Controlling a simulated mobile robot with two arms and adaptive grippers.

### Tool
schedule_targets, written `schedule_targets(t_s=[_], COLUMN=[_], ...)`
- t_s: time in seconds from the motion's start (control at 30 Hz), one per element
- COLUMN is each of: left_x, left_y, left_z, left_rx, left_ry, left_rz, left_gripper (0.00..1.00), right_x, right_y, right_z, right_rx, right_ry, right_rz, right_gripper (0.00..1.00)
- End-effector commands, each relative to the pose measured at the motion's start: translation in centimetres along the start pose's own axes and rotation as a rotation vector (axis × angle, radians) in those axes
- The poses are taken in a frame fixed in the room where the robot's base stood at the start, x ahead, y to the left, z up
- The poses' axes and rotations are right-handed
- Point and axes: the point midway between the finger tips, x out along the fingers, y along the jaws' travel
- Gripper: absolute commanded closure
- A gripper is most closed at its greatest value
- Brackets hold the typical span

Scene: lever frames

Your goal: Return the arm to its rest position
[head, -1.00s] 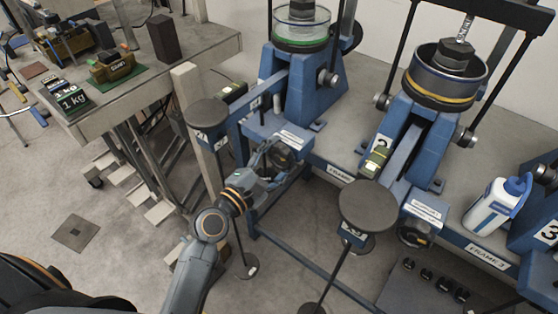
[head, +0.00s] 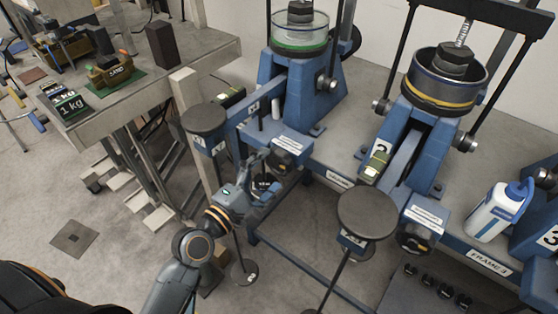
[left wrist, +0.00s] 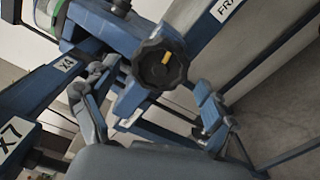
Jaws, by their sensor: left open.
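My left gripper (head: 268,175) is open in the head view, at the front of the leftmost blue lever frame (head: 292,92), just below its white label. Its two fingers also show in the left wrist view (left wrist: 152,95), spread apart with nothing between the tips. A black hand knob (left wrist: 160,63) with a yellow mark sits ahead of the open fingers there, with no finger seen closed on it. My left arm (head: 190,250) reaches up from the bottom of the head view. My right gripper is not in view.
A round dark plate (head: 204,118) on a post stands left of the gripper, and another round plate (head: 366,213) stands to its right. A second lever frame (head: 420,110) and a white bottle (head: 492,212) are further right. A workbench (head: 200,45) is at upper left. Floor at lower left is mostly clear.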

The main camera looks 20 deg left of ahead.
Motion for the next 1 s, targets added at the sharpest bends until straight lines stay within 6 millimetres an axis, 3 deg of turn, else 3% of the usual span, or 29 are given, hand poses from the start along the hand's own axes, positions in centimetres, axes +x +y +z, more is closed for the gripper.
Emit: schedule_targets(t_s=[0.2,0.77,0.87,0.97,1.0], left_x=[-2.0,-2.0,-1.7,-1.6,-1.9], left_y=[-0.1,-0.6,-3.3,-8.5,-11.3], left_z=[0.0,-0.3,-1.6,-3.8,-4.9], left_rx=[0.001,0.01,0.061,0.17,0.226], left_ry=[0.0,0.007,0.035,0.078,0.093], left_rz=[-0.001,-0.012,-0.067,-0.179,-0.238], left_gripper=[0.15,0.15,0.15,0.15,0.15], right_x=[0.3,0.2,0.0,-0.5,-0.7], right_y=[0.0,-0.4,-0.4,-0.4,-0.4], right_z=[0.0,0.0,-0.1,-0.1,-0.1], right_rx=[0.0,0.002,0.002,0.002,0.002], right_ry=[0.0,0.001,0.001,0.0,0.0], right_rz=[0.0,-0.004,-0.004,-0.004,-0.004], right_gripper=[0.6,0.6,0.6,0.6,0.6])
